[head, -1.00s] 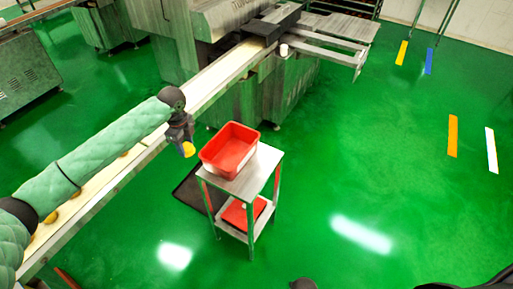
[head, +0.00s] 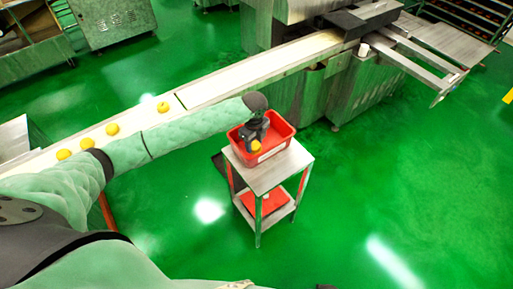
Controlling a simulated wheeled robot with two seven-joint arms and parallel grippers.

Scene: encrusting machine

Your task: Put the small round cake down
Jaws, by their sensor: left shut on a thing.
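The small round cake (head: 256,146) is yellow-orange. My left gripper (head: 255,141) is shut on it, with the fingers pointing down. Gripper and cake are over the red bin (head: 279,151); in this view they overlap the bin's inside. I cannot tell whether the cake touches the bin floor. The bin stands on the top shelf of a small metal cart (head: 263,180).
A conveyor belt (head: 222,86) runs from the left up to a large machine (head: 350,85). Several yellow cakes (head: 112,129) lie on the belt. A second red tray (head: 271,202) is on the cart's lower shelf. Green floor to the right is open.

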